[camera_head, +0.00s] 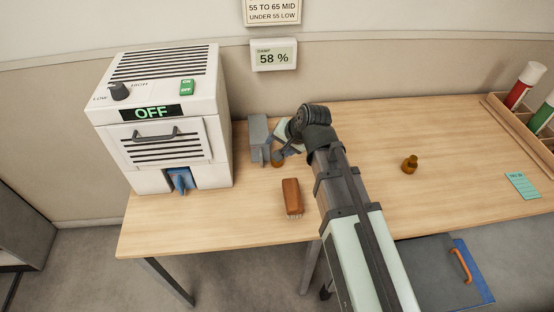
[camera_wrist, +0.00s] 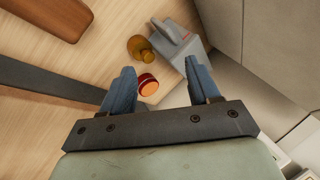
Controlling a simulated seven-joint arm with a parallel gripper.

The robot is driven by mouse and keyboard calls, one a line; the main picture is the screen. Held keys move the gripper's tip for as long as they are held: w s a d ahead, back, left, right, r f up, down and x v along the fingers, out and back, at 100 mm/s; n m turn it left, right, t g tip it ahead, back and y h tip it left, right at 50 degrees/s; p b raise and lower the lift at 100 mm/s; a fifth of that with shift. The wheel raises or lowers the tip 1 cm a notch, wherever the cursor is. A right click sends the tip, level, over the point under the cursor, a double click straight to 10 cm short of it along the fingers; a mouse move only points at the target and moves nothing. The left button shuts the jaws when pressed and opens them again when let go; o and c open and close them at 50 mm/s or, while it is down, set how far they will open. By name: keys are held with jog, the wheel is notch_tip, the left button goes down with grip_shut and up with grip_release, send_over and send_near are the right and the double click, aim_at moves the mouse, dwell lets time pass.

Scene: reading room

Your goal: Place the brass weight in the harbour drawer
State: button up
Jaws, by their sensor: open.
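One small brass weight (camera_head: 410,165) stands on the open right half of the table. A second small brass-coloured piece (camera_head: 277,159) stands beside a grey block, close to my gripper; in the wrist view it (camera_wrist: 138,47) is just beyond the left fingertip. My gripper (camera_wrist: 157,72) is open, pointing down over the table, with a small red and orange round-topped object (camera_wrist: 148,85) between and below the fingers, not held.
The grey block (camera_head: 258,138) stands near the wall; a brown brush (camera_head: 292,197) lies nearer the front. A white machine (camera_head: 160,120) reading OFF fills the left. A wooden rack (camera_head: 540,142) with coloured tubes stands at right, near a teal card (camera_head: 522,185). The table's right middle is mostly clear.

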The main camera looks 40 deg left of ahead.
jog(key=w+f+n, duration=0.1)
jog(key=f+n, duration=0.1)
jog(key=n, duration=0.1)
jog(key=w+a+f+n, duration=0.1)
jog(key=f+n, duration=0.2)
jog(key=n, duration=0.1)
jog(key=w+a+f+n+t, duration=0.1)
jog(key=f+n, duration=0.1)
jog(key=n, duration=0.1)
jog(key=shift+w+f+h, duration=0.15)
jog(key=shift+f+h, duration=0.25)
jog(key=shift+x, duration=2.85)
jog(key=shift+w+d, duration=0.1)
jog(key=shift+d, duration=0.1)
jog(key=shift+c, duration=0.4)
grip_shut()
